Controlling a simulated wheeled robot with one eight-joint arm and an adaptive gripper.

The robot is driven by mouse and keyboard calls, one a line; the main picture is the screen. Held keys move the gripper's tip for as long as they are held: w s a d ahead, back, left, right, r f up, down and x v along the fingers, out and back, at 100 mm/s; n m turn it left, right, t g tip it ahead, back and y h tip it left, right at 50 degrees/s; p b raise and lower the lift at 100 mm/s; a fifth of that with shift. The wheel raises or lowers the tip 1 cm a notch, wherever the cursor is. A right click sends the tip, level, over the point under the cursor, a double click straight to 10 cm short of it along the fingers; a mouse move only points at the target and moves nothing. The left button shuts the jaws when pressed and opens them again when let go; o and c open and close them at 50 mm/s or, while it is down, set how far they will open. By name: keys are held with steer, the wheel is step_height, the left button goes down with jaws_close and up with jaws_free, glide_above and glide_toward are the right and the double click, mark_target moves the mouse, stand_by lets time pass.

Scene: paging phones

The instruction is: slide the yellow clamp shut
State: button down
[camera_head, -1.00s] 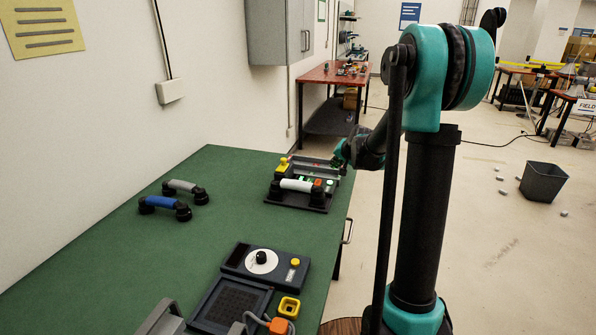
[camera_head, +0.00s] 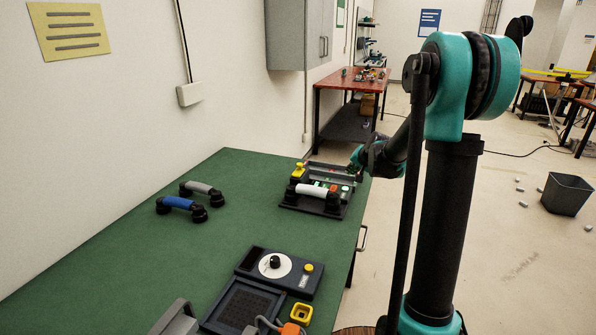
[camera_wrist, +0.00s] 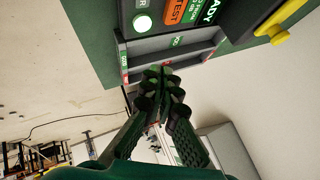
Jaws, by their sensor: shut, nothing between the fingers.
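The yellow clamp (camera_head: 299,171) is a small yellow piece at the far left corner of the dark device (camera_head: 330,208) on the green table. In the wrist view, a yellow piece, seemingly the clamp (camera_wrist: 267,43), shows at the upper right, on a dark part. My gripper (camera_head: 353,169) is at the device's far right side, across the device from the clamp and apart from it. In the wrist view my gripper (camera_wrist: 160,88) is shut and empty, its fingertips by the grey channel (camera_wrist: 178,55). Whether they touch the channel is unclear.
A white handset (camera_head: 311,190) lies across the front of the device. Grey and blue handsets (camera_head: 180,203) lie at the left. A dial panel (camera_head: 277,270) and a yellow square ring (camera_head: 301,313) are nearer. The table's middle is clear.

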steer(key=c, duration=1.9)
jaws_free()
steer(key=shift+w+a+r, duration=0.15)
steer(key=shift+w+a, duration=0.05)
steer(key=shift+w, duration=0.1)
steer(key=o, duration=0.6)
steer(key=w+a+r+n, duration=0.1)
steer(key=w+a+r+n+g, duration=0.1)
steer(key=w+a+n, duration=0.1)
steer(key=w+a+r+n+g, duration=0.1)
steer(key=w+a, duration=0.1)
steer(key=shift+w+a+n, duration=0.15)
steer(key=shift+a+n, duration=0.1)
steer(key=shift+n, duration=0.05)
steer(key=shift+c, duration=0.2)
step_height(320, 180, up, 16)
steer(key=n+g+h, duration=0.3)
steer(key=n+g, duration=0.4)
steer(key=n, duration=0.5)
glide_above(300, 164)
step_height(300, 164, down, 17)
steer(key=shift+w+a+f, duration=0.1)
steer(key=shift+w+f, duration=0.05)
jaws_close()
